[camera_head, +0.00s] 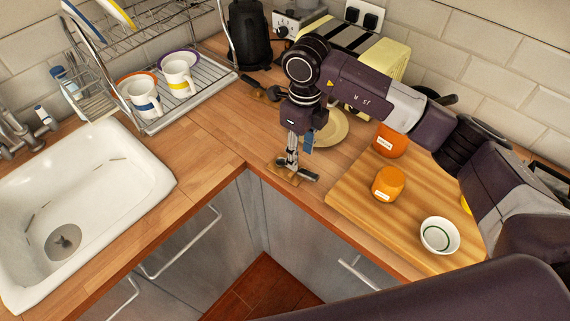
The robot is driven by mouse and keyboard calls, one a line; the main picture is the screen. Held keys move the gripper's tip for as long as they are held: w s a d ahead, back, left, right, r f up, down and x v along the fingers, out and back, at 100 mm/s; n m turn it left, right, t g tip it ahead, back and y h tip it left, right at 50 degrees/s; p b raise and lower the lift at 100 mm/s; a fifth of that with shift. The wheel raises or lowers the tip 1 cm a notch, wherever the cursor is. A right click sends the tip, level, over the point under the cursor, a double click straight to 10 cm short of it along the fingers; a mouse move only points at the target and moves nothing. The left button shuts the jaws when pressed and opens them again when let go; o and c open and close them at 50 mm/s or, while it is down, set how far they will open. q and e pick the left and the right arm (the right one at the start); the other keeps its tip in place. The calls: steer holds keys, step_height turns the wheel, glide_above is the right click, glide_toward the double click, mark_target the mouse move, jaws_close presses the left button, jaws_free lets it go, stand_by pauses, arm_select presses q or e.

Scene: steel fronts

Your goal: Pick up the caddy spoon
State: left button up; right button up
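My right gripper (294,169) points straight down at the wooden counter (225,135), close to its inner corner. A small brownish-gold piece (281,173) shows low at its fingertips; it looks like the caddy spoon, but the fingers hide much of it. I cannot tell whether the fingers are closed on it or only around it. My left gripper is not in view.
A cream plate (331,128) lies just behind the gripper. A cutting board (352,209) at right holds orange jars (388,184) and a white bowl (440,235). The sink (95,185) and a dish rack with mugs (178,76) are at left.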

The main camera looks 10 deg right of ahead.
mark_target(303, 171)
steer(key=shift+s+d+f+p, duration=0.15)
steer(key=shift+f+p, duration=0.25)
steer(key=shift+f, duration=0.4)
steer(key=f+p, duration=0.1)
steer(key=f, duration=0.1)
steer(key=f+p, duration=0.1)
steer(key=f, duration=0.1)
steer(key=shift+s+d, duration=0.2)
steer(key=shift+f, duration=0.4)
steer(key=shift+c, duration=0.4)
jaws_close()
